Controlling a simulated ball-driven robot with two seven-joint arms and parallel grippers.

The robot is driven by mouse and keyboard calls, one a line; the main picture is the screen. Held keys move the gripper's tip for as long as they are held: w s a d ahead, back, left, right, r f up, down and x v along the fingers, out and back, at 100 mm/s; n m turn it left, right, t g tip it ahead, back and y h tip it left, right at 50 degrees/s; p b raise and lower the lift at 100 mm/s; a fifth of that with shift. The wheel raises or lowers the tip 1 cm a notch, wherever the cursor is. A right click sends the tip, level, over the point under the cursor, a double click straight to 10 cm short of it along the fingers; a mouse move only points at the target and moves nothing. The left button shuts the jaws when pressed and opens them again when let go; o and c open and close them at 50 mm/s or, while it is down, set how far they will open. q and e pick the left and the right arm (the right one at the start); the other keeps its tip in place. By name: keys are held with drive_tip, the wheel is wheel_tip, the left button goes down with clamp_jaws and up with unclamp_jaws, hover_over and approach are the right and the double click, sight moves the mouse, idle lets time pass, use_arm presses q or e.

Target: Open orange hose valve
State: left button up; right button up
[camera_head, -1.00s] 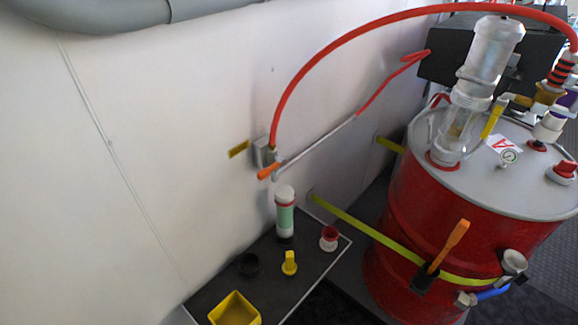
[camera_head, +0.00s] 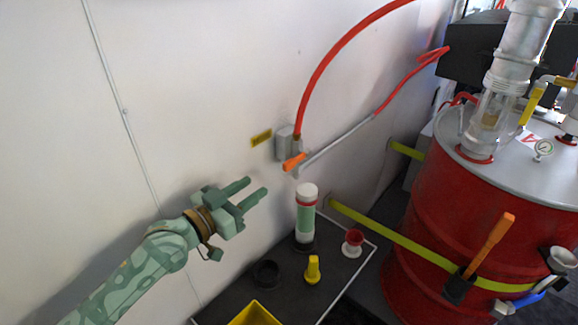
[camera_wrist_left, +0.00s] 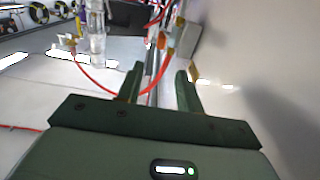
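The orange hose valve handle (camera_head: 294,162) sits on a grey wall fitting (camera_head: 286,146) with a red hose (camera_head: 322,70) rising from it. In the left wrist view the orange handle (camera_wrist_left: 171,43) shows small, beyond the fingertips. My left gripper (camera_head: 258,187) is open and empty, left of and below the valve, apart from it. Its two fingers (camera_wrist_left: 158,80) also show spread in the left wrist view. My right gripper is in neither view.
Below the valve a dark shelf (camera_head: 225,303) holds a white-green cylinder (camera_head: 306,215), a yellow piece (camera_head: 313,270), a red-white cup (camera_head: 352,243) and a yellow bin (camera_head: 254,314). A red drum (camera_head: 425,220) with a yellow strap (camera_head: 400,240) stands at right.

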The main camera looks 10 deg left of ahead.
sight(284, 168)
use_arm(q)
drive_tip(key=b+x, duration=0.1)
drive_tip(key=x, duration=0.3)
drive_tip(key=b+x, duration=0.1)
drive_tip(key=x, duration=0.2)
drive_tip(key=b+x, duration=0.1)
drive_tip(key=x, duration=0.3)
drive_tip(key=shift+w+d+f, duration=0.15)
drive_tip(key=shift+w+f, duration=0.1)
drive_tip(key=shift+w, duration=0.1)
drive_tip(key=shift+w+d+r, duration=0.1)
drive_tip(key=shift+w+d, duration=0.3)
drive_tip(key=shift+w, duration=0.1)
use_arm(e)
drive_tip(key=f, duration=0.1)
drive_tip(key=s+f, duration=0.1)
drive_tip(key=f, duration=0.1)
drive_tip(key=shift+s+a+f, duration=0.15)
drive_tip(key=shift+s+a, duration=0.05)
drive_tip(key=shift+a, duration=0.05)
use_arm(q)
clamp_jaws()
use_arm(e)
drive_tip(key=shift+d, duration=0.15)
